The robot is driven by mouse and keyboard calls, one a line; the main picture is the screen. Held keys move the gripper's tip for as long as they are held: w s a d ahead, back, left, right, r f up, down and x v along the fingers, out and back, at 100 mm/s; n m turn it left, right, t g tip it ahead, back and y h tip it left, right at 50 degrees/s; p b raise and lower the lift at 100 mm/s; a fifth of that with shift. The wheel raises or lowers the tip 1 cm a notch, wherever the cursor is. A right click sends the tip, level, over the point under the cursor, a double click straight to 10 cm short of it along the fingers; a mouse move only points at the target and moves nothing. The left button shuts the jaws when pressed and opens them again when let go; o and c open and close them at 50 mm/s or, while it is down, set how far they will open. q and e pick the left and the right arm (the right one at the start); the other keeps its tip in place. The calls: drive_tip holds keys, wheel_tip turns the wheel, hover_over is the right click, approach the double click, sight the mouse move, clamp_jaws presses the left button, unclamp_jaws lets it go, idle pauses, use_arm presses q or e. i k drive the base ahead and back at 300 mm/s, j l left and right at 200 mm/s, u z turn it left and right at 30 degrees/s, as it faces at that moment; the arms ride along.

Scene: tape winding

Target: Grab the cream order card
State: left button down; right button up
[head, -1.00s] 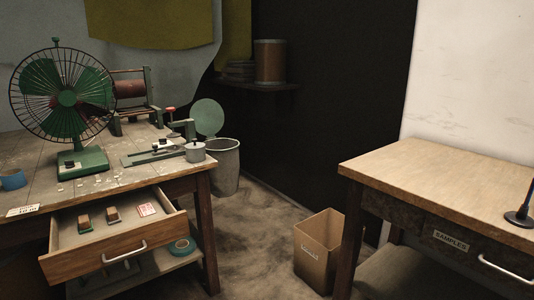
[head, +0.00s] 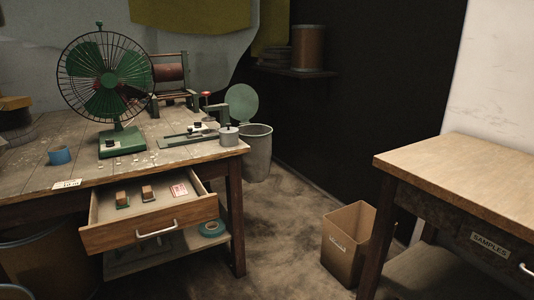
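A small pale card with dark print (head: 67,184) lies at the front edge of the left workbench, below the blue tape roll. A red and white card (head: 179,190) lies in the open drawer (head: 150,230), at its right side. The print on both is too small to read, and I cannot tell for sure which is the cream order card. Neither of my grippers is in view.
On the left workbench (head: 40,160) stand a green fan (head: 109,78), a blue tape roll (head: 60,155) and a metal jig. The drawer juts out in front. Floor between is clear.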

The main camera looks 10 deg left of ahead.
sight(75, 182)
drive_tip(key=u, duration=1.45)
